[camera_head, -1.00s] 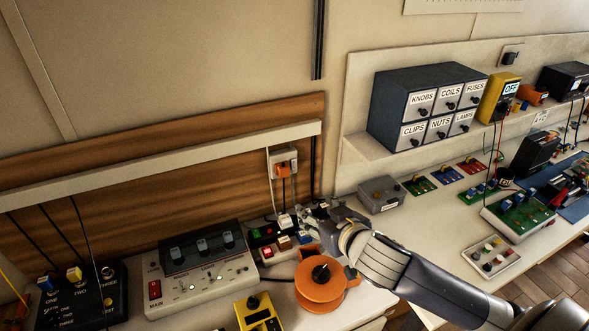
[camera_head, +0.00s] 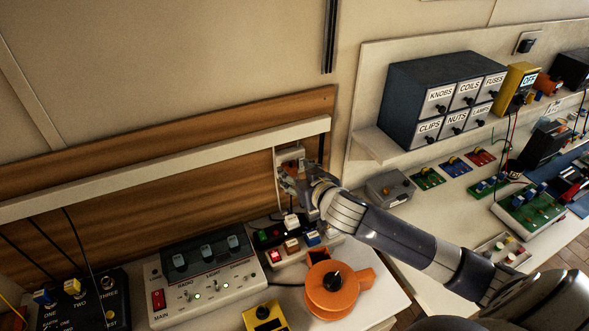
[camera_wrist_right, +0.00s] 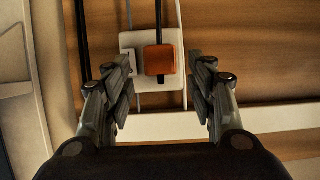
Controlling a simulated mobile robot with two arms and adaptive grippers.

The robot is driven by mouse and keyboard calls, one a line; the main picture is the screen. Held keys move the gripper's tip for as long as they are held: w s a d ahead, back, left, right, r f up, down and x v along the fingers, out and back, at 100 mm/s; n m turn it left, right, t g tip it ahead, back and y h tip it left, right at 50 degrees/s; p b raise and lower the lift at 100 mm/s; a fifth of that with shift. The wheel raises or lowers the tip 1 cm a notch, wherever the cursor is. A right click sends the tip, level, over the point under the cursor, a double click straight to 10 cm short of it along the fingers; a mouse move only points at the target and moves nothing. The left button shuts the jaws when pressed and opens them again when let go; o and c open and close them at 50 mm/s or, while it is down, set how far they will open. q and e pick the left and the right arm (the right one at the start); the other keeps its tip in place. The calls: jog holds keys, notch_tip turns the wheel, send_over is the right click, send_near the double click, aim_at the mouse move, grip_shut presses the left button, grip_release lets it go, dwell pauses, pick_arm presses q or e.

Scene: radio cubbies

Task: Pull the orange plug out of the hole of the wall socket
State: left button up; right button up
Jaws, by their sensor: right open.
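The orange plug (camera_wrist_right: 159,59) sits in the white wall socket (camera_wrist_right: 131,41) in the right wrist view, between and a little beyond my open fingers. A black cord runs from the plug. My right gripper (camera_wrist_right: 165,72) is open and empty, with one finger on each side of the plug. In the head view my right gripper (camera_head: 289,173) is in front of the wall socket (camera_head: 290,154) and hides the plug. My left gripper does not show.
A power strip (camera_head: 300,247) with coloured switches and plugs lies below the socket. An orange cable reel (camera_head: 331,289) and a grey control box (camera_head: 203,281) stand on the bench. A white rail (camera_head: 190,175) crosses the wooden wall beside the socket.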

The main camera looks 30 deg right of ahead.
jog(key=shift+w+f, duration=0.25)
jog(key=shift+w, duration=0.5)
jog(key=shift+f, duration=0.1)
jog(key=shift+c, duration=1.4)
jog(key=c, duration=0.9)
jog(key=shift+o, duration=0.2)
jog(key=shift+s, duration=0.25)
jog(key=shift+s+p, duration=0.3)
jog(key=shift+s, duration=0.05)
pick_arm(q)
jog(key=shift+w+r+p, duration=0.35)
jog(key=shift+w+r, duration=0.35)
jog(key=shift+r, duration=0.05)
pick_arm(e)
jog(key=shift+s+a, duration=0.1)
jog(key=shift+s, duration=1.55)
